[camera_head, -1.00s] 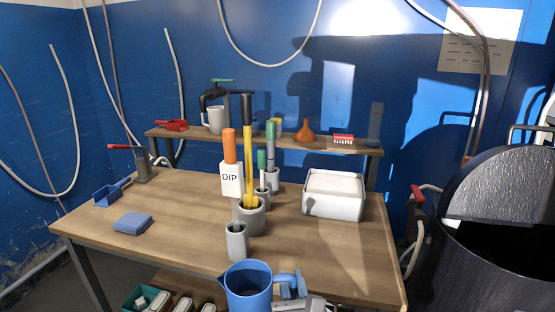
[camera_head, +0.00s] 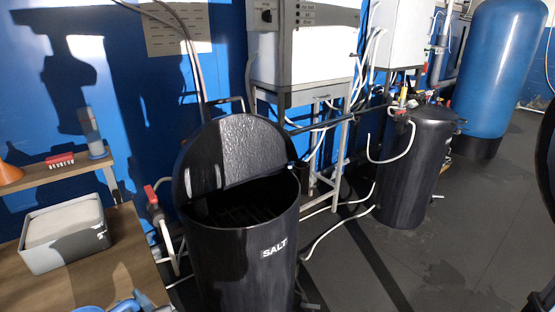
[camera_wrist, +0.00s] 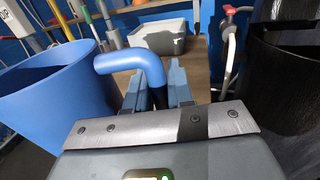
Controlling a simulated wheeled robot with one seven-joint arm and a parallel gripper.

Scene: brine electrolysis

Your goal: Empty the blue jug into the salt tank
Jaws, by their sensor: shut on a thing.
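The blue jug (camera_wrist: 55,95) fills the left of the wrist view, upright as far as I can see. My gripper (camera_wrist: 158,92) is shut on its handle, with a blue finger on each side. In the head view only a small part of the blue jug (camera_head: 88,309) and of my gripper (camera_head: 140,300) shows at the bottom edge. The jug's contents are hidden. The salt tank (camera_head: 243,255) is a black drum labelled SALT, with its lid tipped up at the back and its mouth open. Its dark wall also shows at the right of the wrist view (camera_wrist: 285,85).
A wooden bench (camera_head: 95,275) with a grey-white box (camera_head: 65,235) stands left of the tank. A red-handled valve (camera_head: 152,192) and pipes lie between them. A second black tank (camera_head: 415,170) stands further right, with hoses on the floor between.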

